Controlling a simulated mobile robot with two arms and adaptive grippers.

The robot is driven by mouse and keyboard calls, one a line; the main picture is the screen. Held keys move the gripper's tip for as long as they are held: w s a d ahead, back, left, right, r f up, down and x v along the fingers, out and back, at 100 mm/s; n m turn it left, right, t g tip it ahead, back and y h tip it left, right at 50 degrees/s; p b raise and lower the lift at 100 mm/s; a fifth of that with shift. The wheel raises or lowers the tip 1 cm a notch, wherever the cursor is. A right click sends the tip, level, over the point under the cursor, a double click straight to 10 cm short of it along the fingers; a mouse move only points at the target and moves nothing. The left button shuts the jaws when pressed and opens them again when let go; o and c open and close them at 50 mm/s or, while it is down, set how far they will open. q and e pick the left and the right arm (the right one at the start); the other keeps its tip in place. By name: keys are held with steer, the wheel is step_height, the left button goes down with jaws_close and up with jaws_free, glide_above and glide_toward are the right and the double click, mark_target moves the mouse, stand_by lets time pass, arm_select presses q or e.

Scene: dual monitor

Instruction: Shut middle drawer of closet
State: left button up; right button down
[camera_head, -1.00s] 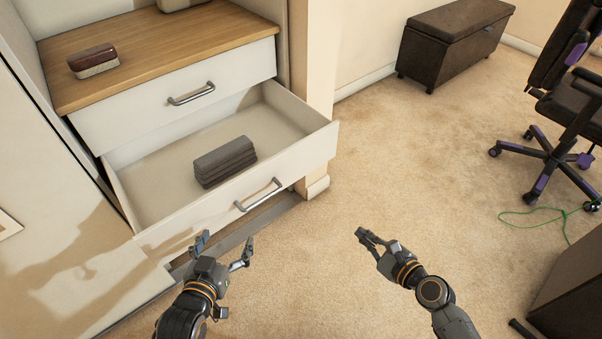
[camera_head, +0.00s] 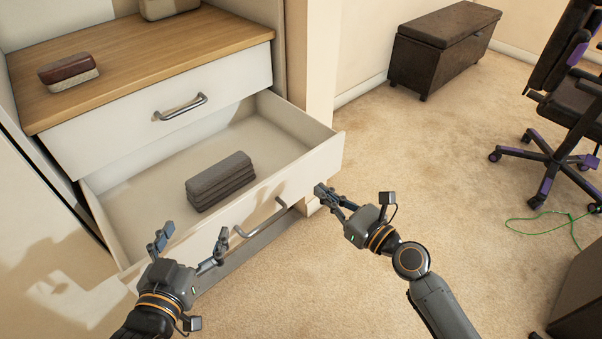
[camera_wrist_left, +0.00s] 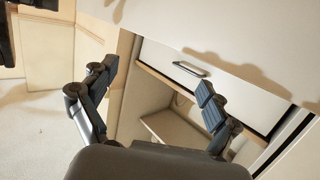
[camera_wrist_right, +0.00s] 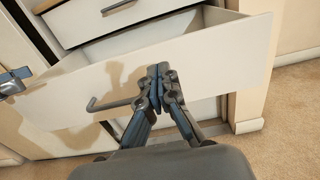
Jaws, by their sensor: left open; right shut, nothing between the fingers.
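The open white drawer (camera_head: 296,178) of the closet is pulled out below a shut drawer and holds a stack of folded grey cloths (camera_head: 220,181). Its metal handle (camera_head: 262,217) is on the front panel and also shows in the right wrist view (camera_wrist_right: 104,104). My left gripper (camera_head: 190,241) is open and empty at the left part of the drawer front. My right gripper (camera_head: 322,193) is shut and empty, close to the right part of the front; in the right wrist view its fingertips (camera_wrist_right: 158,72) overlap the panel. Whether either gripper touches the panel I cannot tell.
The shut upper drawer (camera_head: 160,120) has its own handle. A wooden top (camera_head: 150,60) bears a brown and beige box (camera_head: 68,73). A dark bench (camera_head: 440,50), an office chair (camera_head: 560,130) and a green cable (camera_head: 545,225) are to the right. Carpet between is clear.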

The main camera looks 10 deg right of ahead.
mark_target(293, 169)
arm_select(q)
steer(key=shift+w+d+r+t, duration=0.1)
steer(key=shift+w+r+t, duration=0.05)
steer(key=shift+r+t, duration=0.3)
arm_select(e)
steer(key=x, duration=0.6)
steer(key=shift+w+a, duration=0.1)
steer(key=shift+a, duration=0.05)
arm_select(q)
steer(key=shift+w+d+r+t+b, duration=0.1)
steer(key=shift+r+t+b, duration=0.2)
steer(key=shift+r, duration=0.3)
arm_select(e)
steer(key=shift+w+a, duration=0.35)
steer(key=shift+w, duration=0.2)
